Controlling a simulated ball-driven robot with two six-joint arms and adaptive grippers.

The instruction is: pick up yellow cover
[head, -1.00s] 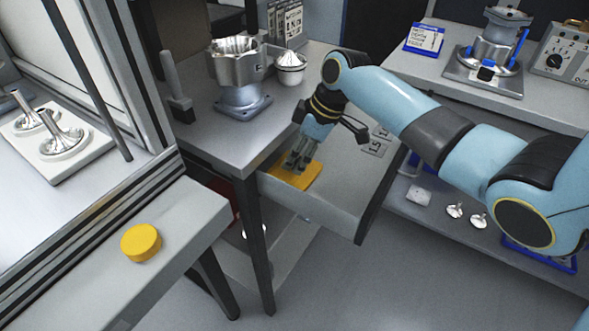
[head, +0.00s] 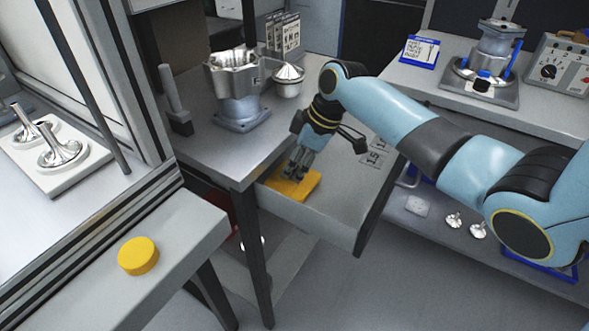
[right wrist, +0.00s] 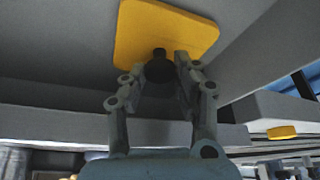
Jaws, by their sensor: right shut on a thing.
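The yellow cover (head: 309,184) is a flat plate with rounded corners, inside the open grey drawer. In the right wrist view the yellow cover (right wrist: 140,30) has a dark round knob (right wrist: 159,69) on it. My right gripper (head: 297,174) points down at the cover. In the right wrist view the fingers of my right gripper (right wrist: 161,82) are closed around the knob. I cannot tell whether the cover touches the drawer floor. My left gripper is not in view.
The drawer (head: 318,224) has raised walls around the cover. A metal housing (head: 236,90) and a bowl-like part (head: 288,82) stand on the bench above. A round yellow disc (head: 138,256) sits on the left ledge. Labelled cards (head: 374,157) lie in the drawer.

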